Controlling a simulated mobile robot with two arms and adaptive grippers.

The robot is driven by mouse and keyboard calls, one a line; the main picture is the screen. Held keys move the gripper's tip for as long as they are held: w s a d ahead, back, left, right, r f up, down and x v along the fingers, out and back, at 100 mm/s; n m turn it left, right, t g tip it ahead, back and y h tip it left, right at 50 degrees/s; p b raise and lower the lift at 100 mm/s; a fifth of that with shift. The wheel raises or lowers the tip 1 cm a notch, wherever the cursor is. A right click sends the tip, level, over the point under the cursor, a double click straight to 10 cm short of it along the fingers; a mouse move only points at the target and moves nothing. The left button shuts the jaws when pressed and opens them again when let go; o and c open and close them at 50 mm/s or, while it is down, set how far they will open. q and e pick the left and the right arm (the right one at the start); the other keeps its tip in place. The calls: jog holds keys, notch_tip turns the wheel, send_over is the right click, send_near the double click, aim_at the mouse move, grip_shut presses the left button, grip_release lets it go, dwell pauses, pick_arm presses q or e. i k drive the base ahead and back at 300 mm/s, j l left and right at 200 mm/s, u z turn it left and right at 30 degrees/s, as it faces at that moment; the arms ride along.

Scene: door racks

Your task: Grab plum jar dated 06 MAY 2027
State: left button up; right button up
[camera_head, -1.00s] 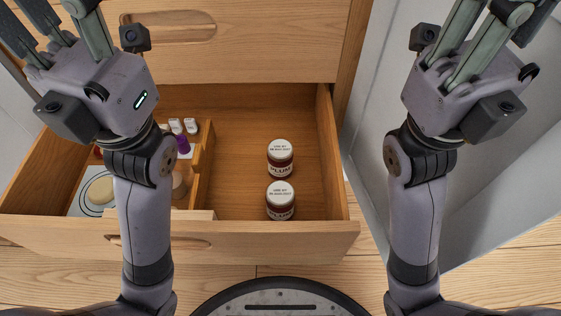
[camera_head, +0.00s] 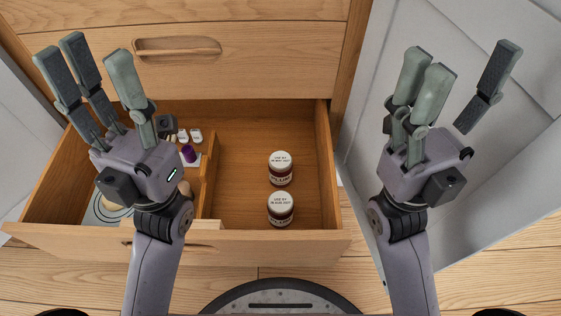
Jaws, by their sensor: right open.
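Two jars with white lids and dark red contents stand upright in the right compartment of the open drawer. The rear jar (camera_head: 281,168) shows part of a "PLUM" label; the front jar (camera_head: 280,208) stands just in front of it. Both lids carry small print that starts like "USE BY", but the dates are too small to read. My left gripper (camera_head: 95,75) is open and empty above the drawer's left part. My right gripper (camera_head: 455,80) is open and empty, right of the drawer, apart from both jars.
The drawer's left section holds a purple item (camera_head: 188,153), small white-topped items (camera_head: 189,135) and a round pale object, partly hidden by my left arm. A wooden divider (camera_head: 208,180) separates the sections. A closed drawer (camera_head: 235,65) is above. A grey panel (camera_head: 375,160) stands at right.

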aim_at(279, 163)
jog(key=k+j+u, duration=0.45)
jog(key=k+j, duration=0.4)
jog(key=k, duration=0.15)
